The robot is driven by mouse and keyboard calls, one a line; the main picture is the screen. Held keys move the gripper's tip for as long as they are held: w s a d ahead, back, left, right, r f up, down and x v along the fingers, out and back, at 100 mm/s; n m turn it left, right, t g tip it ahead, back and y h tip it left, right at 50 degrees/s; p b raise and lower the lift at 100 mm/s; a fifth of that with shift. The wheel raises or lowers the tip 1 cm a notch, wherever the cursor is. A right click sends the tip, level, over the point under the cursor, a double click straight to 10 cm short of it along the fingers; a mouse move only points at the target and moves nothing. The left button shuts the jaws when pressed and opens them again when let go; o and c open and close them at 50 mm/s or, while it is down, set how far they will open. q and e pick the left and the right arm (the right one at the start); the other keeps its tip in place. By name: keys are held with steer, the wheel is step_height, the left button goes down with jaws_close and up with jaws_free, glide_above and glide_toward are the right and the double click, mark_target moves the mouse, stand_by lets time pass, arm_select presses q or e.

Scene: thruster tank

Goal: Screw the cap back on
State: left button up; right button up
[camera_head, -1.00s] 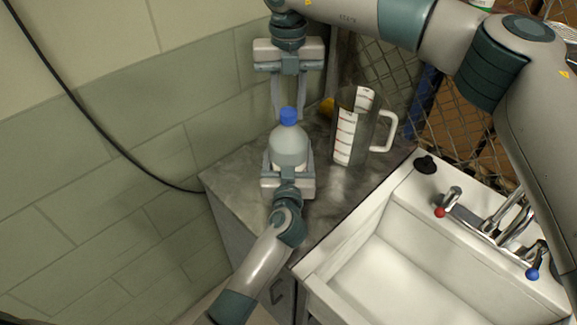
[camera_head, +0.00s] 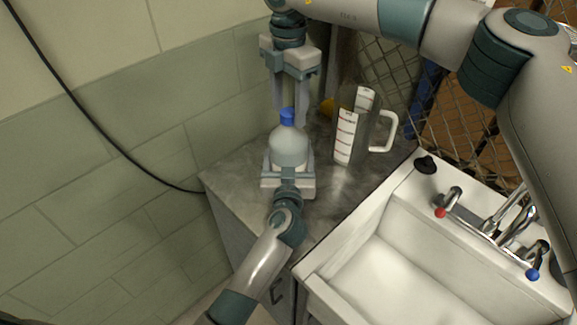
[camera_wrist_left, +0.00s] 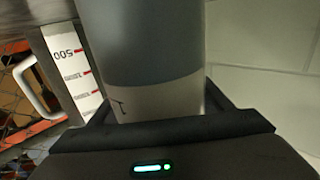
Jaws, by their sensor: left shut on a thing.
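A clear, rounded bottle (camera_head: 289,147) with a blue cap (camera_head: 287,117) at its top stands upright on the grey counter (camera_head: 240,165). My left gripper (camera_head: 288,172) reaches in from below and is shut on the bottle's body. In the left wrist view, the bottle's grey side (camera_wrist_left: 145,50) fills the middle between the fingers. My right gripper (camera_head: 290,110) points down from above, with its fingers on either side of the cap. Whether they press on the cap is not clear. The cap's seat on the neck is too small to judge.
A measuring jug (camera_head: 348,130) with red marks and a white handle stands right of the bottle, close to both grippers. A white sink (camera_head: 385,250) with taps is at the lower right. A tiled wall (camera_head: 100,200) is at left, wire mesh (camera_head: 395,70) behind.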

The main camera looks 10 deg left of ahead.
steer(key=shift+r, duration=0.1)
step_height(320, 180, up, 12)
stand_by(0.8)
arm_select(q)
steer(key=o, duration=2.1)
steer(key=shift+o, duration=0.2)
steer(key=shift+s, duration=0.1)
steer(key=s+d+b, duration=0.1)
steer(key=s+d, duration=0.2)
steer(key=s, duration=1.3)
steer(key=shift+s+d+b, duration=0.2)
steer(key=shift+s+b, duration=0.1)
steer(key=shift+s, duration=0.1)
arm_select(e)
steer(key=shift+f, duration=0.9)
